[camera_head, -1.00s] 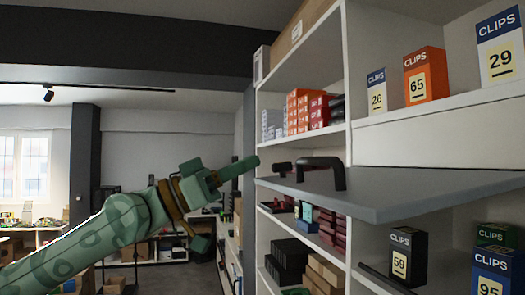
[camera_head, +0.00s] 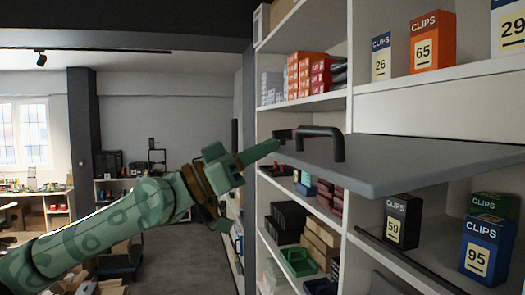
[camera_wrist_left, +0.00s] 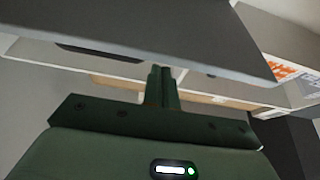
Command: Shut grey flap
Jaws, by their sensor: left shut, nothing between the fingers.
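The grey flap (camera_head: 420,165) stands out roughly level from the white shelf unit, open, with a black handle (camera_head: 322,132) on its upper face near the left end. My left gripper (camera_head: 275,146) is shut and empty, its tip at the flap's far left corner in the head view; I cannot tell whether it touches. In the left wrist view the shut fingers (camera_wrist_left: 161,85) point towards the grey flap (camera_wrist_left: 150,30), which spans the top of the picture. My right gripper is not in view.
Boxes of clips stand on the shelf above the flap, including an orange one (camera_head: 432,42). A black box (camera_head: 402,220) and a blue box (camera_head: 485,250) stand below it. Open floor (camera_head: 190,260) lies to the left.

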